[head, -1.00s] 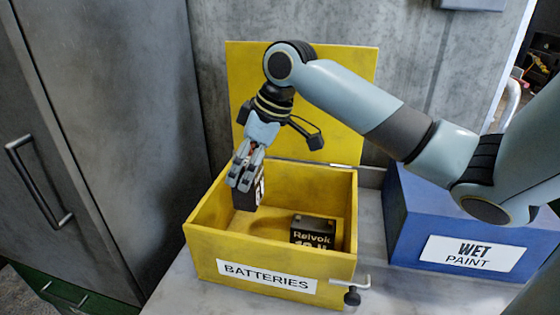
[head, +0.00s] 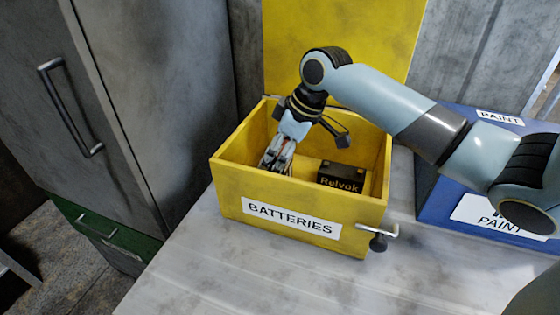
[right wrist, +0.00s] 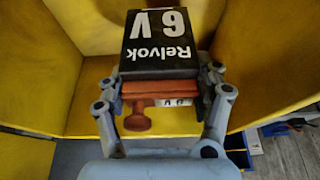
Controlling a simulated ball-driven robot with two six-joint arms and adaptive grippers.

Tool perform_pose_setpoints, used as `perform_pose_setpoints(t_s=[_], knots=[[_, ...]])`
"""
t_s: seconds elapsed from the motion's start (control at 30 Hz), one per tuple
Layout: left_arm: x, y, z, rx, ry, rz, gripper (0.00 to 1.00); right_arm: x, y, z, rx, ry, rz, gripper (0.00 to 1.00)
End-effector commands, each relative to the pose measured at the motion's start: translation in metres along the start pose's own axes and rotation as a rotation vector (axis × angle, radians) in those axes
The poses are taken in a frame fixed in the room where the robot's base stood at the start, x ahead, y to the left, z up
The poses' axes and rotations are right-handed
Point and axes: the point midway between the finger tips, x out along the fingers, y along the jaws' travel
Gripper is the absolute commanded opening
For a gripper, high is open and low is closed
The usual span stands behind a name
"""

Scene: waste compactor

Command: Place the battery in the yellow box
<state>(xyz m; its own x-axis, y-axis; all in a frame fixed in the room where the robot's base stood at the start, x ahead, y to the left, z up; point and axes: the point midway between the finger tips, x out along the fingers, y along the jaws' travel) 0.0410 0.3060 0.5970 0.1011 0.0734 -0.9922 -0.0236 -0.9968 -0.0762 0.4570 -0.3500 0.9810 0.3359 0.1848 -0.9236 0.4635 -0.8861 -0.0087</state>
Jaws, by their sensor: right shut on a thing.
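The yellow box (head: 228,190) labelled BATTERIES stands on the pale counter with its lid (head: 345,45) raised. My right gripper (head: 276,158) reaches down inside its left half. In the right wrist view it is shut on a black battery (right wrist: 158,42) marked Relvok 6 V, with yellow walls around. In the head view the held battery is mostly hidden by the gripper and front wall, so I cannot tell whether it touches the floor. A second black Relvok battery (head: 342,177) sits in the right half of the box. My left gripper is not in view.
A blue PAINT box (head: 435,190) stands to the right, partly behind my right arm. A grey cabinet (head: 150,90) with a handle is on the left. A latch (head: 378,238) sticks out at the box's front right. The counter (head: 270,275) in front is clear.

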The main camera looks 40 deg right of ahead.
Motion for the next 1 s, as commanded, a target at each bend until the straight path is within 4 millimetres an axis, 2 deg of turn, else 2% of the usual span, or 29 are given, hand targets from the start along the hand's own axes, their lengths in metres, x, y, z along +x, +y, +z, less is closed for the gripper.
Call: perform_pose_setpoints(t_s=[0.2, 0.6, 0.63, 0.8, 1.0], knots=[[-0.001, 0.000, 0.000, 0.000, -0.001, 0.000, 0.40, 0.025, 0.000, 0.010, 0.002, 0.000, -0.001, 0.08], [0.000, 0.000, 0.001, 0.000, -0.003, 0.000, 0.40, 0.029, 0.000, 0.012, 0.000, 0.001, 0.000, 0.08], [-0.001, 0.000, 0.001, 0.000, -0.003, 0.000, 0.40, 0.029, 0.000, 0.013, 0.001, -0.002, -0.001, 0.70], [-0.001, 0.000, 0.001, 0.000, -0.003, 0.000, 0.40, 0.029, 0.000, 0.013, 0.001, -0.002, -0.001, 0.91], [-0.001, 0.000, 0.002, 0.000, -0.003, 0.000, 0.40, 0.029, 0.000, 0.013, 0.001, -0.002, -0.001, 0.91]])
